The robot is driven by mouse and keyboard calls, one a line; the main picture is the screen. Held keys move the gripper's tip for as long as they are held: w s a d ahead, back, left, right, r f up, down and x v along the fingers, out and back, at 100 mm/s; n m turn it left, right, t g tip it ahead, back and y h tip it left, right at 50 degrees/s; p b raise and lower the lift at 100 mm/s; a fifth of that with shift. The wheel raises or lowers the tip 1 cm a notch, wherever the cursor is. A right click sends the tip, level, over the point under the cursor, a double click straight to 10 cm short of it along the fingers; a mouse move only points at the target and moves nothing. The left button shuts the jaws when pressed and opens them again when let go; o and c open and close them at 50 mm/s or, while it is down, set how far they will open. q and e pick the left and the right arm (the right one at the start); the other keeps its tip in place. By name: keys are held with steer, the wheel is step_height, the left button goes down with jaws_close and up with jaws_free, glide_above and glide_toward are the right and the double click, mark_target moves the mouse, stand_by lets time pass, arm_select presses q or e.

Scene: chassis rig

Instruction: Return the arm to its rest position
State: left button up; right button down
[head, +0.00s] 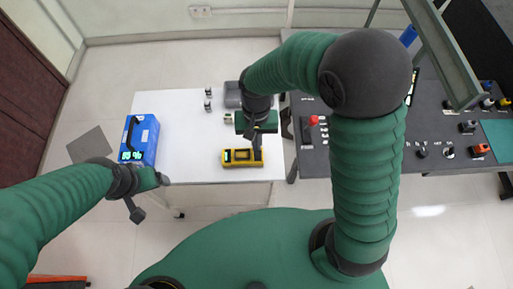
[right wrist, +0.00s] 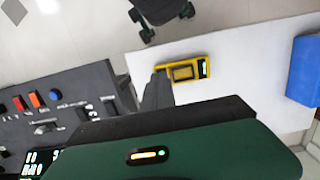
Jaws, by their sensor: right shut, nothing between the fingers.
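My right arm reaches forward from the right in the head view and bends over the white table. My right gripper (head: 257,142) is shut and empty, just above or beside a yellow device (head: 229,163) with a small green screen. The device also shows in the right wrist view (right wrist: 183,72), past the gripper's dark finger (right wrist: 158,92). I cannot tell whether the finger touches it. My left gripper (head: 160,180) is at the table's left front edge, in front of a blue box; its fingers are too small to tell open or shut.
The blue box (head: 150,138) with a handle and green display stands on the left of the white table (head: 185,120). Small dark items stand at the table's back. A dark control panel (head: 435,128) with knobs and a red button (head: 313,120) lies to the right. The table's middle is clear.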

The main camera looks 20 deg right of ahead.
steer(key=shift+d+r, duration=0.35)
steer(key=shift+r, duration=0.45)
steer(key=shift+a, duration=0.1)
steer(key=s+d+r+n+t, duration=0.2)
steer(key=s+d+n+t, duration=0.1)
steer(key=d, duration=0.4)
steer(key=shift+s+d+t, duration=0.2)
steer(key=shift+s+t, duration=0.3)
steer(key=shift+s, duration=0.15)
steer(key=shift+s, duration=0.1)
steer(key=shift+d+f, duration=0.1)
steer(key=shift+d, duration=0.1)
